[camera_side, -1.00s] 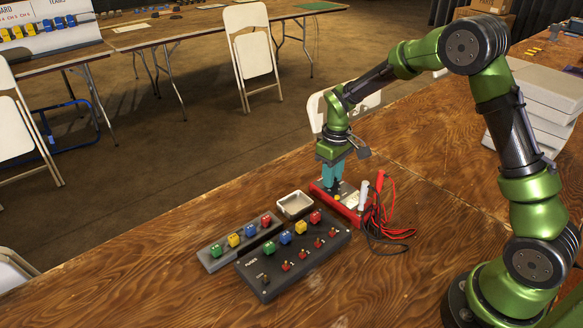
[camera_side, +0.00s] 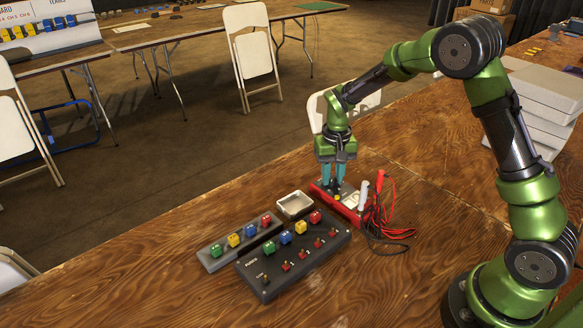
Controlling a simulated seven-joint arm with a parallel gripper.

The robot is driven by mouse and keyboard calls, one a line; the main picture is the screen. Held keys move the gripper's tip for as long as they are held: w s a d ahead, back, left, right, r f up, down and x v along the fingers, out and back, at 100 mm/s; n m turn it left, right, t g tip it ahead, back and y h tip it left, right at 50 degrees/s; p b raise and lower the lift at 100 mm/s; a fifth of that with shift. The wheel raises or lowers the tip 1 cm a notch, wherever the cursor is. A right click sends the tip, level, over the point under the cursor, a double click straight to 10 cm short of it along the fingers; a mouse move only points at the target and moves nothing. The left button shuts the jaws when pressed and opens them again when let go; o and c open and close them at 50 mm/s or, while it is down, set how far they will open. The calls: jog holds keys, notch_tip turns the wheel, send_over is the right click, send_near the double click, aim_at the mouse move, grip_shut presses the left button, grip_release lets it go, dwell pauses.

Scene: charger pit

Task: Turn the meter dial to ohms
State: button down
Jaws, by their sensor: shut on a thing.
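The meter is a red-edged box (camera_side: 348,212) lying on the table in the side view, right of the small tray. My gripper (camera_side: 334,184) points straight down over the meter's far left part, its two teal fingers showing side by side. The fingertips are at the meter's face, shut on what appears to be the dial. The dial itself is mostly hidden by the fingers, and its setting cannot be read.
Red and black leads with probes (camera_side: 378,215) lie at the meter's right. A small pale tray (camera_side: 295,205), a black panel (camera_side: 292,259) with coloured blocks and red switches, and a grey strip (camera_side: 240,241) with coloured blocks stand left. Front table is clear.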

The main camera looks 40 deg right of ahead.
aim_at(332, 179)
dwell(0.4)
jog(key=c, duration=0.9)
grip_release()
notch_tip(332, 179, up, 17)
jog(key=shift+f, duration=0.1)
